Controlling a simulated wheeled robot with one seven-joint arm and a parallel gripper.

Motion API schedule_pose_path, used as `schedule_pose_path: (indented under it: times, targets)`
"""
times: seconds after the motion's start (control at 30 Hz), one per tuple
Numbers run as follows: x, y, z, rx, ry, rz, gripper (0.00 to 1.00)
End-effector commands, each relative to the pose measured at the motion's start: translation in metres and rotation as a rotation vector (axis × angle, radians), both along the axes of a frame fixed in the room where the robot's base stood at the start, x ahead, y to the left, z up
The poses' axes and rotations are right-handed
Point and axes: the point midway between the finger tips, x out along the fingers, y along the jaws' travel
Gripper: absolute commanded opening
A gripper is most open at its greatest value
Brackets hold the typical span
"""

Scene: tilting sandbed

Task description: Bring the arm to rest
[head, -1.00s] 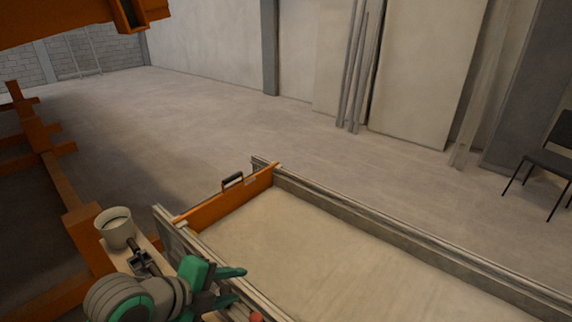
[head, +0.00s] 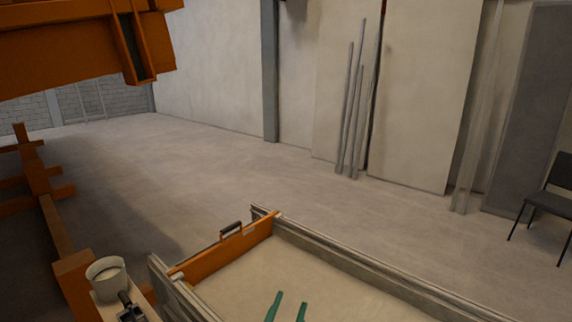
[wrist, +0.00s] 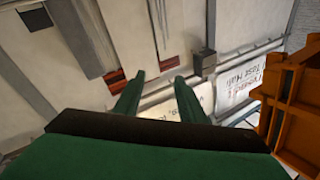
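My gripper (head: 287,306) shows at the bottom of the head view as two green fingertips standing up over the sandbed, apart from each other with nothing between them. In the wrist view the two green fingers (wrist: 158,98) are also spread and empty, pointing toward a wall. The rest of my arm is below the head view's lower edge. The sandbed (head: 235,246) has an orange end board with a dark handle and grey rails, with pale, smooth sand inside.
A white bucket (head: 106,276) stands left of the sandbed, beside a small dark clamp-like fitting (head: 131,308). Orange steel beams (head: 70,60) fill the upper left. A dark chair (head: 548,204) stands at the right. Grey poles (head: 352,115) lean on the back wall. The floor between is clear.

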Motion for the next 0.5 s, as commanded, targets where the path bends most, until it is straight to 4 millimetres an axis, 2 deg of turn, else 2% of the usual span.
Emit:
schedule_pose_path:
  times: [0.03,0.27,0.5]
  targets:
    - [-0.005,-0.006,-0.013,-0.057,0.02,0.017,0.37]
    - [-0.036,-0.012,-0.067,-0.267,0.1,0.132,0.37]
    - [-0.09,-0.017,-0.131,-0.408,0.197,0.247,0.37]
